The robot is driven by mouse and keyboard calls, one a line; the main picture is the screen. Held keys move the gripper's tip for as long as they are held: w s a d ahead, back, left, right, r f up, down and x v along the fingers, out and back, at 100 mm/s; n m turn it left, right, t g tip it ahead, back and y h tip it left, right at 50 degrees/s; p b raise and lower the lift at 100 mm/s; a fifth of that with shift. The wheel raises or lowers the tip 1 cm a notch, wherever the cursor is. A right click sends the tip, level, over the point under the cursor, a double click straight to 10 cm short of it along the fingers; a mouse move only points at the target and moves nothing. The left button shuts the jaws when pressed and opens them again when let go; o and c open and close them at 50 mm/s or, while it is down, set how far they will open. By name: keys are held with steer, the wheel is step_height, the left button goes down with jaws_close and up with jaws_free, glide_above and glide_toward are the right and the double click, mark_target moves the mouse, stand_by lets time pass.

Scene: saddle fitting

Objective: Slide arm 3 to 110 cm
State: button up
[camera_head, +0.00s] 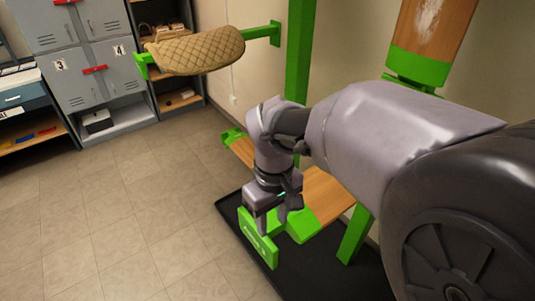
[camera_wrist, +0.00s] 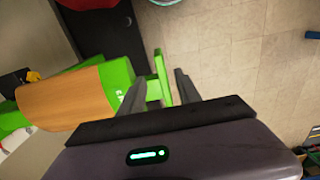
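A low arm of the rig has a wooden top (camera_head: 325,194) and a green end block with an upright green end plate (camera_head: 258,240). In the wrist view, the wooden top (camera_wrist: 65,98) lies at the left and the green end plate (camera_wrist: 161,78) stands near the middle. My gripper (camera_head: 273,222) is down at this end; in the wrist view, its two fingers (camera_wrist: 161,76) lie either side of the plate, with narrow gaps showing. Whether they touch it is unclear. Small pale marks on the green block are too small to read, so I cannot confirm the arm's number or scale.
A quilted tan pad (camera_head: 196,50) rests on a higher green arm at the back. A green post (camera_head: 298,55) stands by the wall. A black mat (camera_head: 330,270) lies under the rig. Grey lockers (camera_head: 90,45) stand behind. The tiled floor (camera_head: 130,215) at left is clear.

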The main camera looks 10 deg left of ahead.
mark_target(273, 257)
steer(key=f+b, duration=0.3)
steer(key=f, duration=0.5)
steer(key=f+b, duration=0.4)
steer(key=f, duration=0.5)
steer(key=shift+d+f, duration=0.2)
steer(key=shift+f, duration=0.1)
steer(key=shift+c, duration=0.4)
jaws_close()
steer(key=shift+r, duration=0.15)
